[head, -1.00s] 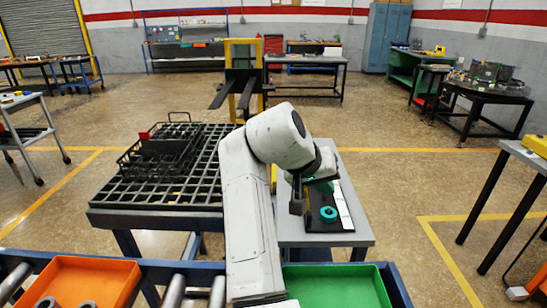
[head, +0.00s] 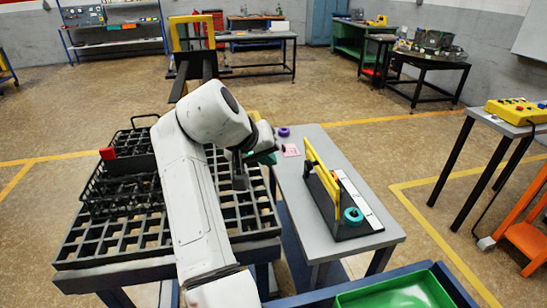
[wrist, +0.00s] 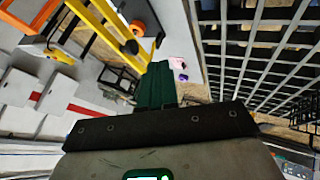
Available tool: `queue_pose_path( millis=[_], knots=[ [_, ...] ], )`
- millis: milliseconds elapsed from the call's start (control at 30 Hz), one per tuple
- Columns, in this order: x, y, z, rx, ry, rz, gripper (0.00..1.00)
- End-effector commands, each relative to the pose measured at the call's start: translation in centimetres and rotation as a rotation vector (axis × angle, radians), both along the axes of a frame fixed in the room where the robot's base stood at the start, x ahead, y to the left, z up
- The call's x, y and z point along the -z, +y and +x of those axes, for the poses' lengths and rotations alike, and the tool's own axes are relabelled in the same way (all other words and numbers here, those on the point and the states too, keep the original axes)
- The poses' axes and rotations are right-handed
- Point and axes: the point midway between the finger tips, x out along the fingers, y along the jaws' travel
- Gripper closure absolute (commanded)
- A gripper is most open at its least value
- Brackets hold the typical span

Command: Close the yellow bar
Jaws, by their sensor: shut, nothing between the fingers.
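The yellow bar (head: 322,172) is a long rail pair standing raised above a black base (head: 350,232) on a grey table. A teal ring (head: 353,215) sits at the base's near end, and a white strip runs along its right side. My gripper (head: 264,157) is over the left edge of this table, left of the bar and apart from it. In the wrist view, my green fingers (wrist: 157,85) are together and empty. Yellow rails (wrist: 102,22) show at upper left there, probably the same bar, partly cut off.
A black grid rack (head: 118,240) with a wire basket (head: 118,180) stands left of the table, partly behind my arm. A purple ring (head: 283,132) and pink notes (head: 291,150) lie at the table's far end. A green tray (head: 400,295) is at the front.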

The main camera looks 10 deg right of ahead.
Motion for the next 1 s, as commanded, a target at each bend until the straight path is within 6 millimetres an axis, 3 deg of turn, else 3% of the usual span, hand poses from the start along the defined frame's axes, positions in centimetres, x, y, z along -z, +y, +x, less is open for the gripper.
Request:
queue_pose_path(
  millis=[500,733,1000],
  knots=[
    [7.1,-4.7,3.7,0.002,0.005,0.000,1.00],
    [6.5,-7.6,3.7,0.001,0.002,0.000,1.00],
    [6.5,-8.6,3.7,0.000,0.002,0.000,1.00]
  ],
)
